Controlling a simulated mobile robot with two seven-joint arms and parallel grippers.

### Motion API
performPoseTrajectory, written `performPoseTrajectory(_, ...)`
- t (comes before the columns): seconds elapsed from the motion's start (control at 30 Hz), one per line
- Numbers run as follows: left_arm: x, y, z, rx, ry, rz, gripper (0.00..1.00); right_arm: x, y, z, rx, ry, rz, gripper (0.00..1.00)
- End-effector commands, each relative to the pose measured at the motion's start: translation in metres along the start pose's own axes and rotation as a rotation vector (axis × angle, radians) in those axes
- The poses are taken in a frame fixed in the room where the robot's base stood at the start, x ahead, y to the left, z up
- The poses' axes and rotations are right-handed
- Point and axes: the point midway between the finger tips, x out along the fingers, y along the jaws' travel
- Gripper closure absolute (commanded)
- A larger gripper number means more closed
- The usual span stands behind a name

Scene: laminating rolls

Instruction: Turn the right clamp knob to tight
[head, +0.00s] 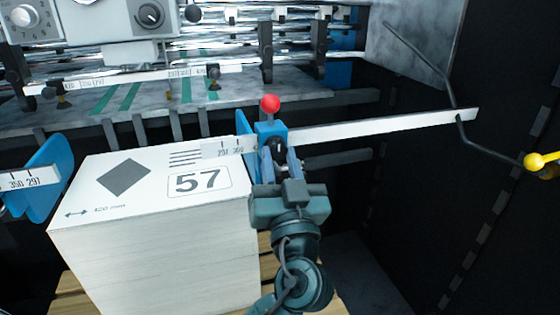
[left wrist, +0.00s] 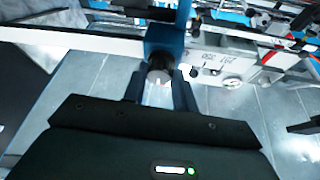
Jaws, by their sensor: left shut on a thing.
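The right clamp is a blue block (head: 268,129) with a red ball (head: 270,103) on top, on a white scale bar at the right edge of the paper stack. In the left wrist view the blue block (left wrist: 165,35) stands above my fingers. Its dark, round knob (left wrist: 158,77) faces me. My left gripper (head: 279,150) is shut on the knob, with a finger on each side of it; in the left wrist view the gripper (left wrist: 159,88) shows the same. The knob's tight mark is not readable. My right gripper is not in view.
A white paper stack (head: 150,240) marked 57 stands left of my gripper on wooden slats. The scale bar (head: 390,124) runs right. A blue side plate (head: 45,175) is left of the stack.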

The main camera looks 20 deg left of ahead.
Motion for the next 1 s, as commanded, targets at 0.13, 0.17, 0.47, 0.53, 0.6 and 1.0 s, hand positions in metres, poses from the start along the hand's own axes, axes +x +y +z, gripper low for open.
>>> performPoseTrajectory(0.13, 0.0, 0.0, 0.0, 0.0, 0.0, 0.0, 0.95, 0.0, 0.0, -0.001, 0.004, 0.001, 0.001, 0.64)
performPoseTrajectory(0.17, 0.0, 0.0, 0.0, 0.0, 0.0, 0.0, 0.95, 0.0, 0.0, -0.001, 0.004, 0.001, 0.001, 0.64)
performPoseTrajectory(0.47, 0.0, -0.001, -0.001, 0.045, -0.003, 0.021, 0.95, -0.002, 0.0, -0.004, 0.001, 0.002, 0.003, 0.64)
performPoseTrajectory(0.53, 0.001, -0.002, -0.001, 0.076, -0.005, 0.033, 0.95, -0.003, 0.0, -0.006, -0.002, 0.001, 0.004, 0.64)
performPoseTrajectory(0.6, 0.001, -0.002, -0.002, 0.114, -0.007, 0.049, 0.95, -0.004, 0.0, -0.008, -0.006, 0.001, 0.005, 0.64)
performPoseTrajectory(1.0, 0.003, -0.006, -0.007, 0.44, -0.029, 0.188, 0.95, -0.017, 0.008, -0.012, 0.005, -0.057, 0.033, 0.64)
